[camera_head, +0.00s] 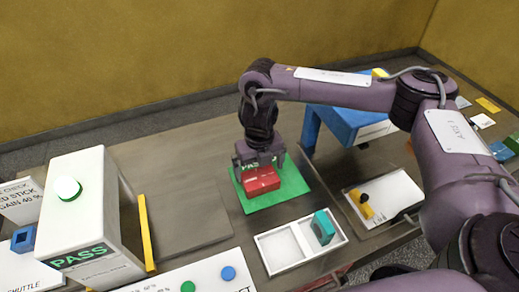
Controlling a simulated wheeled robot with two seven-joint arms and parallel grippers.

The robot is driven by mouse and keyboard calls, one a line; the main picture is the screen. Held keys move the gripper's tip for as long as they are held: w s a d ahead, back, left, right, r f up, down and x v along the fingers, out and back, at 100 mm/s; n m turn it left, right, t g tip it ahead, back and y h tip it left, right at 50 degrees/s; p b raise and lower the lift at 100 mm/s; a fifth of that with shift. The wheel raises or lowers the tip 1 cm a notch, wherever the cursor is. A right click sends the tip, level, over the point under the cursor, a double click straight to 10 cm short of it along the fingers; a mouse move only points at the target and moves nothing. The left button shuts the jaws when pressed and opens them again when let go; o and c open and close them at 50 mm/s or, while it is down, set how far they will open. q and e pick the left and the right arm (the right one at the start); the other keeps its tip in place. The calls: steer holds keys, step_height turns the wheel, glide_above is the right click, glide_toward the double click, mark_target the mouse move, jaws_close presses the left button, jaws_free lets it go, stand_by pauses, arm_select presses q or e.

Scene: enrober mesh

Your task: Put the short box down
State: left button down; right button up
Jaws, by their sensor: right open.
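My left gripper does not show.
A white two-part tray (281,249) with a teal block (322,228) stands in front of the mat. A white PASS machine (84,205) and a yellow bar (146,232) are at left. A blue stand (345,122) is behind right. The grey panel (184,217) left of the mat is bare.

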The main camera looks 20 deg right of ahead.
mark_target(260, 177)
step_height(260, 177, up, 8)
steer(key=shift+p, duration=0.3)
steer(key=shift+f, duration=0.15)
stand_by(0.3)
